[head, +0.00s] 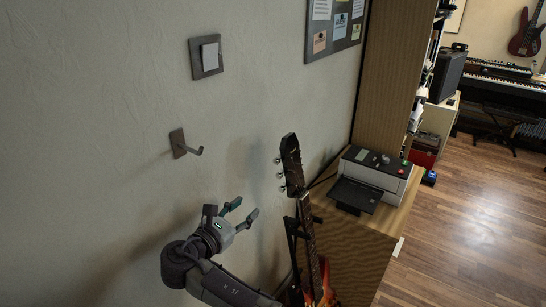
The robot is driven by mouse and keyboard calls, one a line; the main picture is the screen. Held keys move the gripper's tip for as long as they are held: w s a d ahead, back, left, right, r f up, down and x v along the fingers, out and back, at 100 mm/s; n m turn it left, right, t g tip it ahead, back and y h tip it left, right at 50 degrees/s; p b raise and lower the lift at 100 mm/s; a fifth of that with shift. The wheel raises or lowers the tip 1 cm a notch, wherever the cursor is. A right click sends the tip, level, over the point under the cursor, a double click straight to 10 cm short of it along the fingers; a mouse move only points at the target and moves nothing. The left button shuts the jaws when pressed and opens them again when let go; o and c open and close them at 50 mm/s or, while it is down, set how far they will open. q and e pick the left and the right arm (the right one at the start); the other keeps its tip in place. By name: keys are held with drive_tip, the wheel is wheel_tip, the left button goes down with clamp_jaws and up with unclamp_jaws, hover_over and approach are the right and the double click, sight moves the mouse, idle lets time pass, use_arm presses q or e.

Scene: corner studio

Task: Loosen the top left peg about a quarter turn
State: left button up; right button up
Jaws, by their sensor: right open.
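An electric guitar with a dark headstock (291,155) and a red body (318,285) stands upright, leaning slightly, in front of the wall. Small pegs stick out on the left edge of the headstock; the top left peg (278,160) is the highest of them. Any pegs on the right edge are too small to tell. My right gripper (247,207) is open and empty, to the left of and lower in the picture than the headstock, apart from the pegs. Its fingers point up and right. My left gripper is not in view.
A black stand (292,232) holds the guitar. A wooden cabinet (350,250) with a printer (375,172) is close on the right. A wall hook (186,147) and a light switch (206,57) are on the left wall. Open wooden floor (470,230) lies at the right.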

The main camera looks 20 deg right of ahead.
drive_tip(key=h, duration=0.2)
approach(275, 162)
drive_tip(key=p+x, duration=0.3)
drive_tip(key=x, duration=0.6)
drive_tip(key=shift+c, duration=0.3)
clamp_jaws()
